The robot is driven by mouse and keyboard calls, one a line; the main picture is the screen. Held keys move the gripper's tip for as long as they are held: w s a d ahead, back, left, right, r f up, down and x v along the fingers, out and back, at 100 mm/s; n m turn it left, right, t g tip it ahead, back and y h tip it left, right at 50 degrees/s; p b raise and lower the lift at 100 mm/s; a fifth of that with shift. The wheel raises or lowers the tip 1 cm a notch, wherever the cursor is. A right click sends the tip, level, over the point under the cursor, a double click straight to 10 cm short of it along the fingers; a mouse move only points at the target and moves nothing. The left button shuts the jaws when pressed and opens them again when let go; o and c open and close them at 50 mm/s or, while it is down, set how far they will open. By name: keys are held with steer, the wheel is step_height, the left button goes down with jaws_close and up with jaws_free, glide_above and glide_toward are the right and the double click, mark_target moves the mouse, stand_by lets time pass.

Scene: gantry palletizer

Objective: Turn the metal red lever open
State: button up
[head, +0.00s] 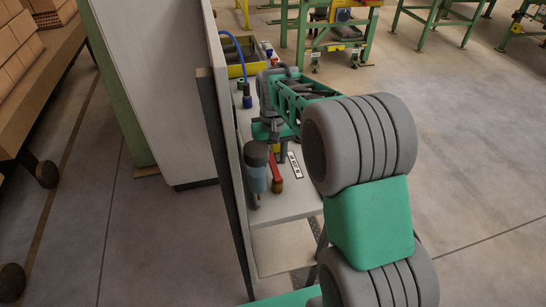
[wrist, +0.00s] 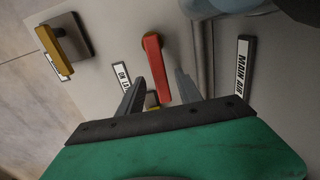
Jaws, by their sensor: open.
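The red lever (head: 274,166) is on the grey panel beside the white wall, in the head view. In the wrist view the red lever (wrist: 155,68) is a flat red bar lying lengthwise between the two fingers. My gripper (wrist: 163,78) is open, with one grey finger to each side of the lever's lower part. I cannot tell whether either finger touches it. In the head view my gripper (head: 270,132) is over the panel, just behind the lever, and its fingers are mostly hidden.
A yellow-brown handle on a dark base (wrist: 55,45) is at the left of the wrist view. A grey pipe (wrist: 203,60) runs right of the lever, beside a MAIN AIR label (wrist: 243,65). A blue cylinder with a dark top (head: 256,170) stands left of the lever.

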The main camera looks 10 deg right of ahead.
steer(key=shift+f, duration=0.45)
jaws_close()
stand_by(1.1)
